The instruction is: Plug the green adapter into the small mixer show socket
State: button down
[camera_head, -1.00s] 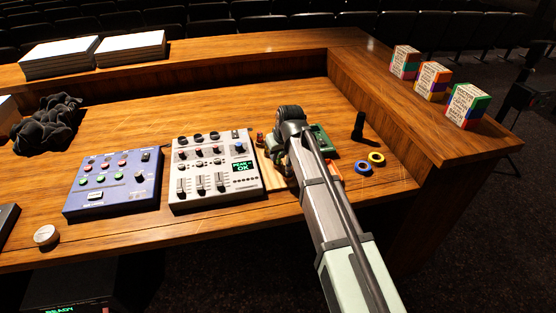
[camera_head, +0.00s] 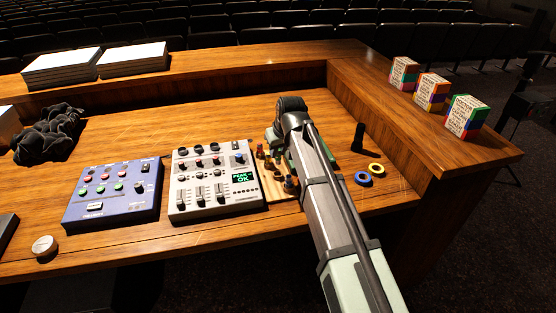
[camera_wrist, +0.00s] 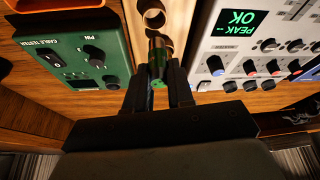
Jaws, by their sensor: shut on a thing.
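My gripper (camera_wrist: 159,72) is shut on the green adapter (camera_wrist: 157,58), a dark cylinder with a green end, in the wrist view. The adapter is over the pale wooden rack (camera_wrist: 177,22), whose round holes show past its far end; I cannot tell whether it is clear of the rack. In the head view my arm hides the fingers and the adapter. The grey mixer (camera_head: 215,180) with a lit "PEAK OK" display is left of the rack there; it also shows at right in the wrist view (camera_wrist: 240,45). I cannot make out the show socket.
A green cable tester (camera_wrist: 65,55) is left of the gripper in the wrist view. A blue console (camera_head: 112,192) is left of the mixer. Several adapters (camera_head: 268,160) stand in the rack. A black upright object (camera_head: 358,138) and blue (camera_head: 363,179) and yellow (camera_head: 376,170) rings are to the right.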

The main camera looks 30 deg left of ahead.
notch_tip(320, 180, up, 3)
jog(key=shift+a+r, duration=0.1)
jog(key=shift+r, duration=0.05)
jog(key=shift+s+a+r, duration=0.15)
jog(key=shift+s+a, duration=0.1)
jog(key=shift+s, duration=0.05)
jog(key=s+a+n, duration=0.1)
jog(key=s+a, duration=0.3)
jog(key=a, duration=0.3)
jog(key=s+a+n+g, duration=0.1)
jog(key=s+a, duration=0.2)
jog(key=a, duration=0.4)
jog(key=s+a+n, duration=0.1)
jog(key=s+a, duration=0.3)
jog(key=a, duration=0.3)
jog(key=w+a+n, duration=0.1)
jog(key=w+a, duration=0.1)
jog(key=a, duration=1.2)
jog(key=shift+n+g+y, duration=0.3)
jog(key=shift+y, duration=0.2)
jog(key=shift+s+a+f, duration=0.1)
jog(key=shift+a+f, duration=0.05)
jog(key=shift+f, duration=2.65)
jog(key=shift+f, duration=0.65)
